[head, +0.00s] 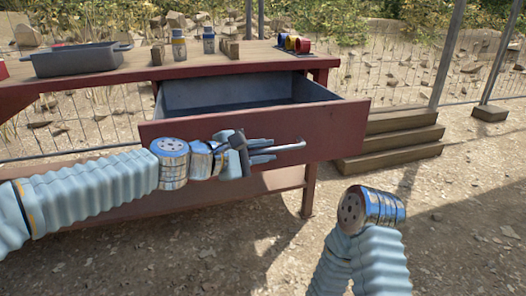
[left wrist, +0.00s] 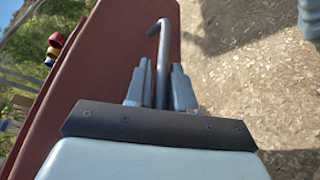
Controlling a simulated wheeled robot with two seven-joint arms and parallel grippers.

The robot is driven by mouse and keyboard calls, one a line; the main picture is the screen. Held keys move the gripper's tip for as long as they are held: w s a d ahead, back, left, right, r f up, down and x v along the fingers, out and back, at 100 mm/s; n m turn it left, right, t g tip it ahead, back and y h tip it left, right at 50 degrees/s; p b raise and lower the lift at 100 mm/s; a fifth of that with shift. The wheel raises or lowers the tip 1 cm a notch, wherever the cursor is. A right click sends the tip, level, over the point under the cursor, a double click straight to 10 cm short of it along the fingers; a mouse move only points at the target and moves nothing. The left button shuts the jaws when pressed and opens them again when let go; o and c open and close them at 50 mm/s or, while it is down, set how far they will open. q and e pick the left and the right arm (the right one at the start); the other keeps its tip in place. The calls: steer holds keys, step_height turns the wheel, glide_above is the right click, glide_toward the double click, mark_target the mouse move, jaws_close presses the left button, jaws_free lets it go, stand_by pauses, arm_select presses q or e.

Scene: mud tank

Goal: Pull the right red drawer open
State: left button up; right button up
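The right red drawer (head: 330,128) is pulled out from the red table, and its grey inside (head: 200,97) shows, with nothing seen in it. Its bar handle (head: 291,147) is on the front panel. My left gripper (head: 263,151) is at the handle, with one finger on each side of the bar. In the left wrist view the handle (left wrist: 164,45) runs between the two fingers of the left gripper (left wrist: 161,85), which look closed on it. The drawer front (left wrist: 115,60) is beside them. My right arm is low at the right; its gripper does not show.
On the tabletop (head: 130,70) are a grey tray (head: 75,60), two small bottles (head: 179,47), wooden blocks (head: 158,54) and coloured rolls (head: 293,42). Wooden steps (head: 390,150) stand right of the drawer, close to its right end. The ground in front is bare dirt.

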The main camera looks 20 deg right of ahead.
arm_select(q)
steer(key=b+v, duration=0.1)
steer(key=v, duration=1.2)
steer(key=shift+a, duration=0.4)
steer(key=shift+s+r, duration=0.1)
